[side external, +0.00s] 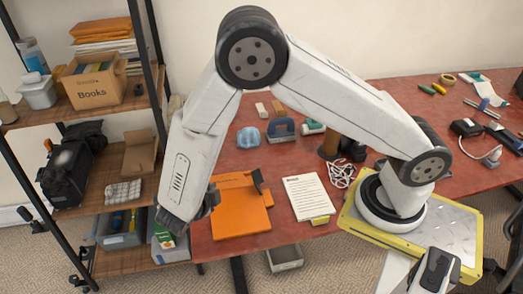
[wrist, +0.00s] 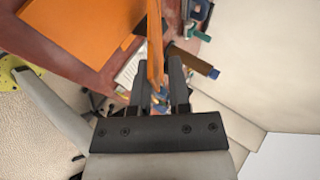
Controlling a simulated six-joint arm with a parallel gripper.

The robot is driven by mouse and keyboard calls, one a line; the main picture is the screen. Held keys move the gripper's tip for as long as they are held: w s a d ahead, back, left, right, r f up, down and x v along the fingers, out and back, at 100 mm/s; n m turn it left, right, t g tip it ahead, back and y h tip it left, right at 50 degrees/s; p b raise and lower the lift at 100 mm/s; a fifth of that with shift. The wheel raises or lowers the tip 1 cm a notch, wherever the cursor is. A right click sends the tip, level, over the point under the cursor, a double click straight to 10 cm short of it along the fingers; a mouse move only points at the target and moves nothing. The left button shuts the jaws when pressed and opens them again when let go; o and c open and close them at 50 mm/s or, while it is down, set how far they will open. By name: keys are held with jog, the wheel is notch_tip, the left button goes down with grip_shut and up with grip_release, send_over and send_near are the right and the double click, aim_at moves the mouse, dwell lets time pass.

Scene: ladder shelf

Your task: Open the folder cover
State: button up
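The orange folder (side external: 241,213) lies on the red table near its left front edge. In the wrist view its broad orange surface (wrist: 78,28) fills the upper left. A narrow orange strip (wrist: 154,45), seen almost edge-on, runs down between the fingers of my gripper (wrist: 160,75); it looks like the cover's edge. The fingers stand apart around it, but whether they press on it cannot be told. In the side view the dark end of my arm is at the folder's left edge, and the fingertips are not clear. A dark piece (side external: 259,182) shows at the folder's right back corner.
A printed sheet (side external: 305,197) lies right of the folder, with a white cable (side external: 341,175) beyond it. The ladder shelf (side external: 130,108) with boxes and bins stands close on the left.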

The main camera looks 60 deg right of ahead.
jog(key=shift+a, duration=0.1)
jog(key=v, duration=0.3)
jog(key=shift+s+a+r, duration=0.15)
jog(key=shift+a+r, duration=0.1)
dwell(0.3)
jog(key=shift+d, duration=0.15)
jog(key=shift+d+f, duration=0.25)
jog(key=shift+w+d+f, duration=0.2)
jog(key=shift+d, duration=0.05)
jog(key=shift+w+d+f, duration=0.2)
jog(key=shift+d+f, duration=0.2)
jog(key=shift+d, duration=0.2)
jog(key=shift+w+d+f, duration=0.1)
jog(key=shift+d+f, duration=0.15)
jog(key=shift+d, duration=0.1)
